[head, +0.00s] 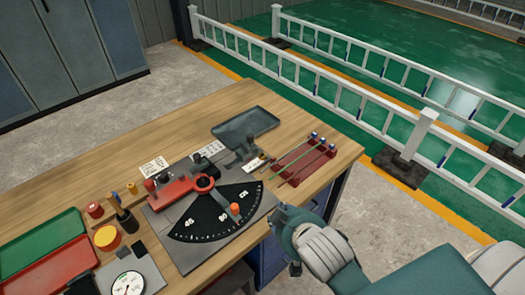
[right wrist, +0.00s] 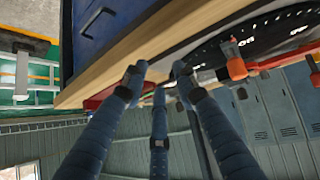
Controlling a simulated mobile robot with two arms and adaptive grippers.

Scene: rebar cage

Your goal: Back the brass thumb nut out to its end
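I cannot make out the brass thumb nut for certain in either view. A small brass-coloured cylinder (head: 132,187) stands on the bench at the left, beside a red knob-like piece (head: 95,210). The bending fixture has a black scale plate (head: 215,222), a red arm (head: 175,190) and an orange knob (head: 235,209). The orange knob also shows in the right wrist view (right wrist: 235,65). My right gripper (right wrist: 157,82) has its fingers spread, with nothing held, close by the bench edge. Its fingers do not show clearly in the head view. My left gripper is out of view.
The wooden bench (head: 110,130) carries a grey tray (head: 245,124), a red rack (head: 305,160) with rods, green (head: 42,245) and red (head: 60,272) trays, and a dial gauge (head: 127,284). White railings (head: 330,85) stand behind.

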